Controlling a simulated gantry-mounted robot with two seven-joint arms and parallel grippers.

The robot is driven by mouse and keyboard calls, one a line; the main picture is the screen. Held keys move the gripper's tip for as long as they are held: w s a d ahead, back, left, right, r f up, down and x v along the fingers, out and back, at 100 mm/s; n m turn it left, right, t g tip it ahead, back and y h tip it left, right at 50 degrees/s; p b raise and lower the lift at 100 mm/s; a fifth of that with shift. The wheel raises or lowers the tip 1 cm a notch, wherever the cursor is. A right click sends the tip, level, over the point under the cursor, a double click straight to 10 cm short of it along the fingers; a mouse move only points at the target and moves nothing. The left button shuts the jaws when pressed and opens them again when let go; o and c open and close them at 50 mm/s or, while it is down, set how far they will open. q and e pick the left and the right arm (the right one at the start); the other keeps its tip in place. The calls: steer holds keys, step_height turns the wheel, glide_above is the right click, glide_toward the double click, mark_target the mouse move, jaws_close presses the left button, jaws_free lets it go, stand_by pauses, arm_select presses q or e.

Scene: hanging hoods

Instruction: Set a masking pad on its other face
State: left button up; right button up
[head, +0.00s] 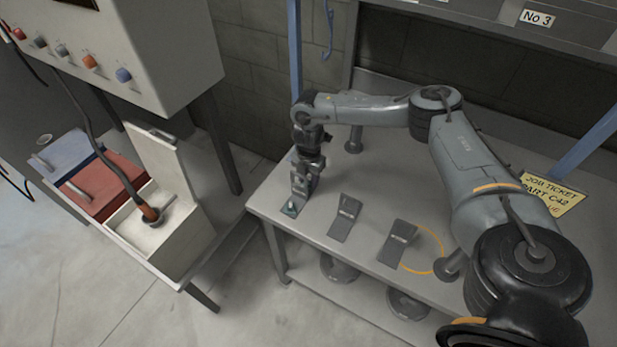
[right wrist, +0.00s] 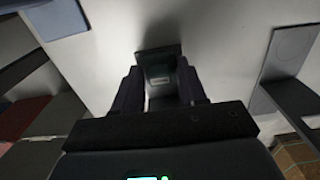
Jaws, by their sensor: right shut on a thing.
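Three dark grey masking pads, flat plates, are in a row near the front edge of the grey bench (head: 330,262). My right gripper (head: 298,196) is low over the left end of the bench, shut on the leftmost pad (head: 290,209). That held pad (right wrist: 158,50) also shows between the fingers (right wrist: 160,85) in the right wrist view; its underside is hidden. The middle pad (head: 342,227) and the right pad (head: 392,251) lie on the bench, each with a raised piece on top. My left gripper is not in view.
An orange ring (head: 438,261) is marked beside the right pad. A yellow job ticket (head: 553,195) lies at the right. A white open box (head: 185,238), red and blue lidded bins, and a control cabinet (head: 165,50) stand left. A gap separates them from the bench.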

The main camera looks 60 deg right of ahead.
steer(key=shift+f, duration=0.2)
stand_by(0.5)
steer(key=o, duration=1.1)
